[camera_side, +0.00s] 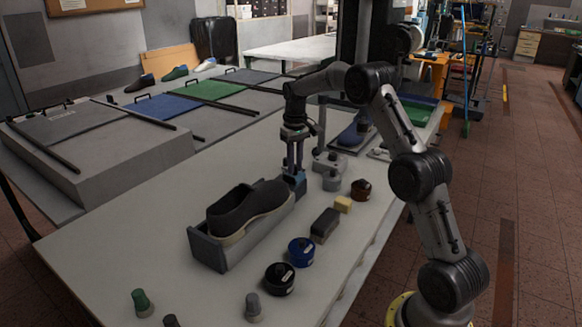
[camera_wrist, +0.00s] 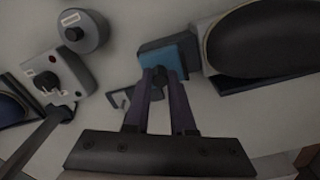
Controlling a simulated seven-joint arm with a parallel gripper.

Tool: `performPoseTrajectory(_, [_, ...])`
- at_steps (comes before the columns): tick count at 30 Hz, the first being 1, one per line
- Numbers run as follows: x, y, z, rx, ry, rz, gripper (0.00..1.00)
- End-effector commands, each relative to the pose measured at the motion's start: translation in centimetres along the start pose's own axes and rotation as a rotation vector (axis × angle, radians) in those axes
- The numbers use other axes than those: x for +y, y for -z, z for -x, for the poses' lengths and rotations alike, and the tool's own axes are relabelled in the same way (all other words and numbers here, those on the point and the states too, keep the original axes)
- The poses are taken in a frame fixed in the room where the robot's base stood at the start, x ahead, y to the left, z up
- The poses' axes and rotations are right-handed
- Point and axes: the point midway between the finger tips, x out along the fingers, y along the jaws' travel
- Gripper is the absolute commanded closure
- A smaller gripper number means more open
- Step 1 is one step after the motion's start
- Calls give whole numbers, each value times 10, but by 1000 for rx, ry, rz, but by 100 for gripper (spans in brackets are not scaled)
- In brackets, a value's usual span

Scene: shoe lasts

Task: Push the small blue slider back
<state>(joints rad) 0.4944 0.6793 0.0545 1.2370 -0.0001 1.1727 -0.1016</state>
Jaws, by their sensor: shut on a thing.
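The small blue slider (camera_wrist: 170,54) is a blue block with a dark backing at the end of the grey shoe cradle. In the side view it shows as a dark blue block (camera_side: 299,182) at the cradle's far right end. My gripper (camera_side: 294,172) points down right at it. In the wrist view my gripper's two fingers (camera_wrist: 161,76) meet the slider's near edge, closed around a small dark part there. The exact contact is partly hidden by the fingers. A dark shoe (camera_side: 250,207) sits in the cradle (camera_side: 207,250), beside the slider.
A grey cylinder (camera_wrist: 83,31) and a box with a black knob (camera_wrist: 58,78) stand near my gripper. A dark brush (camera_side: 325,223), a yellow block (camera_side: 343,204) and round tins (camera_side: 301,251) lie right of the cradle. The table (camera_side: 110,240) is clear at left.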

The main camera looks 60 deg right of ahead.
Motion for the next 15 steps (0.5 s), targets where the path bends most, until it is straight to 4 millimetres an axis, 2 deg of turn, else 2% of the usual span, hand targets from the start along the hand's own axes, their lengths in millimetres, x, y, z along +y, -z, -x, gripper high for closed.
performPoseTrajectory(2, [7,4,2,6,-1,-1,100])
performPoseTrajectory(8, [8,4,2,9,-4,-1,100])
performPoseTrajectory(9, [8,4,2,10,-5,-1,76])
performPoseTrajectory(11, [9,4,2,10,-5,-2,65])
performPoseTrajectory(15, [8,4,2,8,-4,-1,64])
